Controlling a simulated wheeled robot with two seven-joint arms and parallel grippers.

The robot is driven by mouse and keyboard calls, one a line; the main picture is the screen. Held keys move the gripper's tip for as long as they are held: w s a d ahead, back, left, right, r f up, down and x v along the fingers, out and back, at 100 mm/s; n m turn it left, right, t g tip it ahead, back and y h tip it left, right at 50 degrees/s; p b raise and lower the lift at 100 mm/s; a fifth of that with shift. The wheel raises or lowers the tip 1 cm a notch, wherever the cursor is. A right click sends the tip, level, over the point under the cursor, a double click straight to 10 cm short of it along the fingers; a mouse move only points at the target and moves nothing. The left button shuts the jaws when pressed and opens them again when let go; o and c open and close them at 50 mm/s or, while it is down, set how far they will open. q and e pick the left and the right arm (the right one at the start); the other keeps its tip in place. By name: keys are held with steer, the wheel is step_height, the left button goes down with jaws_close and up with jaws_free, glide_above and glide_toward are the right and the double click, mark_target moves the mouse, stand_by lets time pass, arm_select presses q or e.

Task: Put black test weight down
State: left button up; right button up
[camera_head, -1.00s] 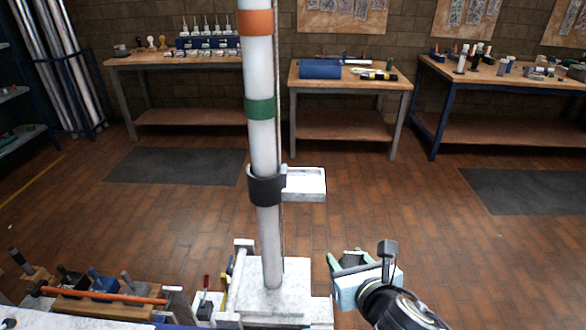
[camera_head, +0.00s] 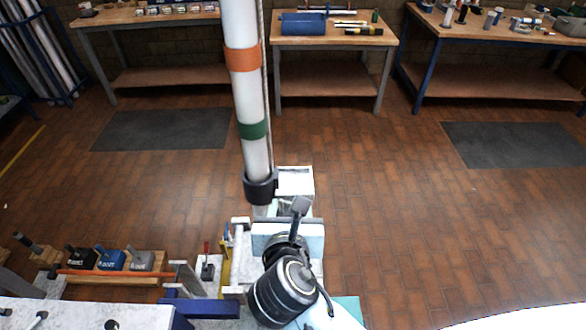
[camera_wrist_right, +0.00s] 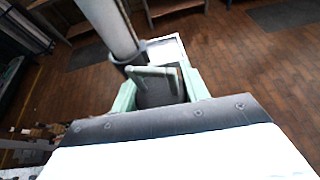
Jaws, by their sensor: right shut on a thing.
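My right gripper (camera_head: 288,222) is in front of the white mast (camera_head: 245,95), just on the near side of the small white flange shelf (camera_head: 295,180) on the mast's black collar (camera_head: 260,188). Its fingers are largely hidden behind its pale body in the head view. In the right wrist view, its green fingers (camera_wrist_right: 160,88) are shut on a dark block, the black test weight (camera_wrist_right: 158,95). The flange shelf (camera_wrist_right: 168,50) shows just beyond the weight, bare where visible. Whether the weight touches it cannot be told. My left gripper is not in view.
A wooden rack (camera_head: 110,274) at the lower left holds black, blue and grey handled blocks, with an orange rod alongside. A bench (camera_head: 90,312) lies at the near left. Workbenches stand along the back wall. The floor right of the mast is clear.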

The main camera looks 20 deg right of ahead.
steer(key=shift+w+a+r, duration=0.1)
steer(key=shift+a+r, duration=0.05)
steer(key=shift+r, duration=0.35)
steer(key=shift+w+d+r+p+x, duration=0.15)
steer(key=shift+r+x, duration=0.4)
steer(key=shift+x, duration=2.4)
steer(key=shift+w+d+r+p+x, duration=0.1)
steer(key=shift+w+r+x, duration=0.35)
steer(key=shift+x, duration=2.55)
steer(key=shift+w+d+r+p+x, duration=0.1)
steer(key=shift+r+x, duration=0.55)
steer(key=shift+x, duration=2.3)
steer(key=shift+f, duration=0.1)
steer(key=o, duration=1.4)
steer(key=shift+s+f, duration=0.1)
steer(key=shift+c, duration=0.2)
steer(key=v, duration=1.2)
steer(key=shift+p, duration=0.3)
steer(key=shift+a, duration=0.1)
